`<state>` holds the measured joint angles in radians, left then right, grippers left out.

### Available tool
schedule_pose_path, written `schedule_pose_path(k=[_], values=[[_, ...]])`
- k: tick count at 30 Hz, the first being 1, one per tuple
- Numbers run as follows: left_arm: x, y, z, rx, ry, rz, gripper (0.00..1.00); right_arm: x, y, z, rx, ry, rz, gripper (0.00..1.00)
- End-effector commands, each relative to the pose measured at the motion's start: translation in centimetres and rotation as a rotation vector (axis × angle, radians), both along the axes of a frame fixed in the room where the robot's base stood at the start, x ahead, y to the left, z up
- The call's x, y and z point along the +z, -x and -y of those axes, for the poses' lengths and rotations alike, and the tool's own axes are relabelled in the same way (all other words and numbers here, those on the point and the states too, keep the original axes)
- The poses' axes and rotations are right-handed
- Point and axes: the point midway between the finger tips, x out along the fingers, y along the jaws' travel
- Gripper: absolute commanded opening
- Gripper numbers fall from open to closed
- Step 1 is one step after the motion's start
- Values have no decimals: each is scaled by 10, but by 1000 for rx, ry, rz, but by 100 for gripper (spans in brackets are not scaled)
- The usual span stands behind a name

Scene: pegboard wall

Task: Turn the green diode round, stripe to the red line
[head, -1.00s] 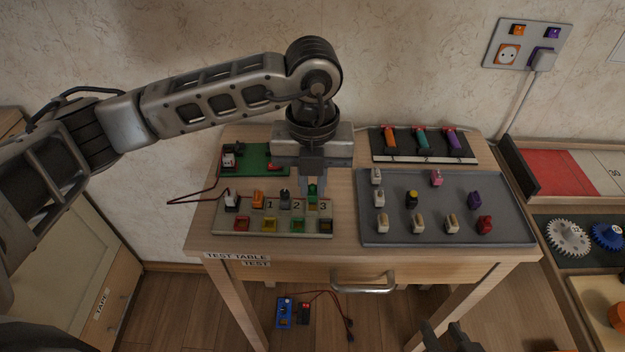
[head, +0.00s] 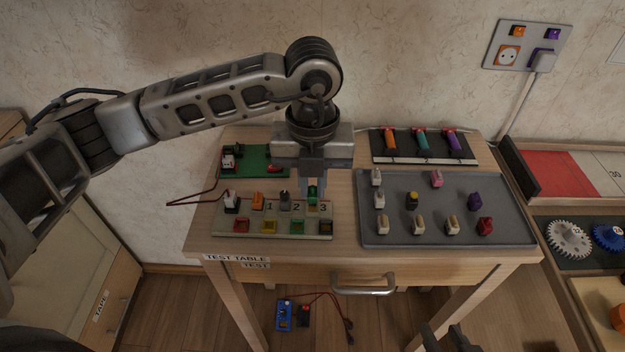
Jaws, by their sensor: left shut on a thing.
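The green diode (head: 312,194) stands at the right end of the back row on the pale test board (head: 222,219), near the number 3. My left gripper (head: 312,188) points down over the board and is shut on the green diode. My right gripper (head: 452,340) shows only partly at the bottom edge, below the table front, away from the board. Its fingertips look apart, with nothing between them.
White, orange and grey parts share the board's back row; coloured blocks line its front. A grey tray (head: 446,185) with several small parts lies to the right. A green board (head: 262,155) and a dark rack (head: 378,152) of coloured-handled tools stand behind. A drawer handle (head: 363,290) juts out in front.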

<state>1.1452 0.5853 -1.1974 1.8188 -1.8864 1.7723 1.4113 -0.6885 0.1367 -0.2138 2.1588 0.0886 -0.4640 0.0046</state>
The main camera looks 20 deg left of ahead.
Motion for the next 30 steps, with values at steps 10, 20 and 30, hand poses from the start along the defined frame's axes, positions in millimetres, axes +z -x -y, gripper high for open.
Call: schedule_pose_path(k=[10,20,30], values=[[-9,0,0,0,0,0,0,-7,0,0,0,0,0,36],[-17,0,0,0,0,0,0,-14,0,0,1,1,0,36],[-19,0,0,0,0,0,39,-15,0,0,0,1,1,36]])
